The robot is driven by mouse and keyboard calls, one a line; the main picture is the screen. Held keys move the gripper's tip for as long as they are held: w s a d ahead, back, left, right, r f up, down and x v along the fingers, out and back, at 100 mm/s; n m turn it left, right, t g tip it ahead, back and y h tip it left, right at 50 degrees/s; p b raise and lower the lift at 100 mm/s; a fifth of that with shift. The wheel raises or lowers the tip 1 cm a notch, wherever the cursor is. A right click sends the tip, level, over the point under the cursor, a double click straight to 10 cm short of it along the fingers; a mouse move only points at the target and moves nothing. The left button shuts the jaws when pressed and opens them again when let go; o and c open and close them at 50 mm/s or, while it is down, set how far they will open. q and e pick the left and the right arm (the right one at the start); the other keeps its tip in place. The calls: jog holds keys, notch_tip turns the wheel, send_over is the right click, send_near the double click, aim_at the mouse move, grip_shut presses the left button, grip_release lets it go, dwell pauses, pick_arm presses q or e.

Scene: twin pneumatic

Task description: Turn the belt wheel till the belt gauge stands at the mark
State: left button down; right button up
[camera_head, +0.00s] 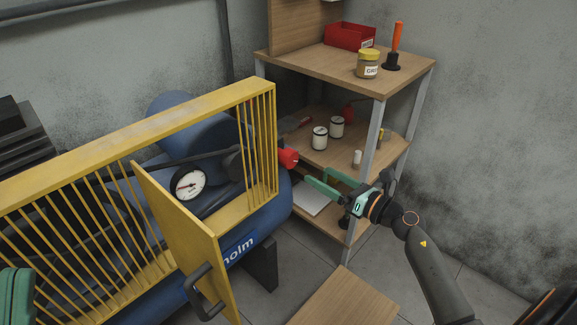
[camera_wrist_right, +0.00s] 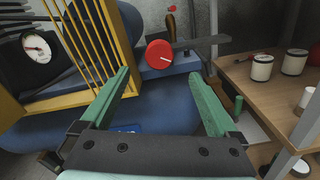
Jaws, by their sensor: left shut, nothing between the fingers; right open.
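A red round knob (camera_head: 288,158) sticks out at the right end of the yellow guard; in the right wrist view the red knob (camera_wrist_right: 160,55) bears a white line. I see no other wheel clearly. A white dial gauge (camera_head: 188,184) sits behind the guard's open yellow door and also shows in the right wrist view (camera_wrist_right: 37,47). Its needle points leftward; any mark is too small to read. My right gripper (camera_head: 318,177) is open and empty, its green fingers pointing at the knob but apart from it. My left gripper (camera_head: 15,296) is shut and partly cut off at the lower left.
The yellow guard (camera_head: 120,130) covers a blue tank machine (camera_head: 270,205). Its yellow door (camera_head: 180,225) with a dark handle stands open. A wooden shelf (camera_head: 310,60) holds a red bin (camera_head: 350,36), a jar (camera_head: 368,64) and white canisters (camera_head: 320,138). A wooden top (camera_head: 345,300) lies in front.

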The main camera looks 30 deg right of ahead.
aim_at(293, 160)
jog(key=b+x, duration=0.1)
jog(key=x, duration=1.1)
jog(key=shift+a+b, duration=0.1)
jog(key=shift+b, duration=0.3)
jog(key=c, duration=1.4)
